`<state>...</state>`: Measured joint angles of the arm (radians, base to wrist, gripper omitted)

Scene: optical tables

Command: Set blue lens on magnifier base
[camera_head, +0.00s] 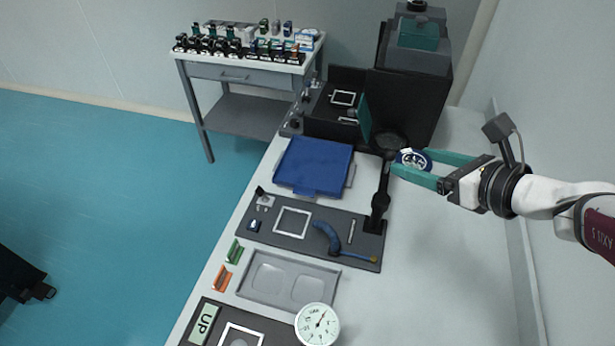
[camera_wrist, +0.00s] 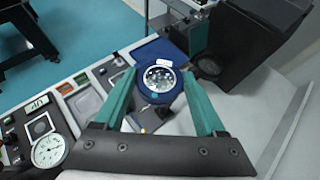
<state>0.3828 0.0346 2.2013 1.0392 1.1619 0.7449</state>
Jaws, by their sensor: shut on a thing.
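My gripper (camera_head: 408,165) is shut on the blue lens (camera_head: 416,158), a round blue-rimmed piece held between the green fingers above the white table. In the wrist view the blue lens (camera_wrist: 160,80) sits between the fingertips (camera_wrist: 158,82), with a small white label at its top edge. The magnifier base seems to be the black stand (camera_head: 379,202) on the right end of the dark grey tray, with a post rising toward the fingertips. The lens is right beside the post's top in the head view; whether they touch I cannot tell. In the wrist view the stand is mostly hidden behind the lens.
A blue tray (camera_head: 314,166) lies left of the stand. A large black instrument (camera_head: 412,95) stands close behind the gripper. A dial gauge (camera_head: 317,325) and a grey two-well tray (camera_head: 287,282) are at the front. The white table right of the stand is clear.

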